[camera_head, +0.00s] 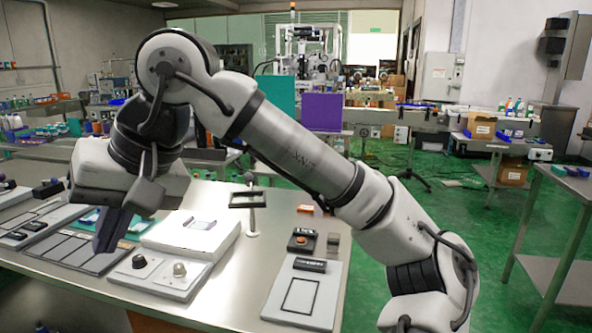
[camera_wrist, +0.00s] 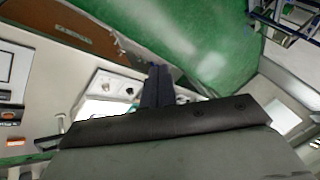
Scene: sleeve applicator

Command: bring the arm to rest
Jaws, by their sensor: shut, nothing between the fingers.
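My gripper (camera_head: 108,233) hangs at the left in the head view, its dark fingers pointing down over the left part of the metal table. In the wrist view its fingers (camera_wrist: 157,86) are together with nothing between them. My arm is bent, rising from the lower right to a high elbow and folding down to the left. The gripper appears above the table's front left area, near a grey panel with dark rectangles (camera_head: 72,252). Whether the fingertips touch anything is hard to tell.
A white device with a knob panel (camera_head: 165,272) stands right of the gripper. A grey plate with a black outlined rectangle (camera_head: 302,296) lies farther right, with an orange button box (camera_head: 301,241) behind it. Green floor (camera_head: 500,235) is open to the right.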

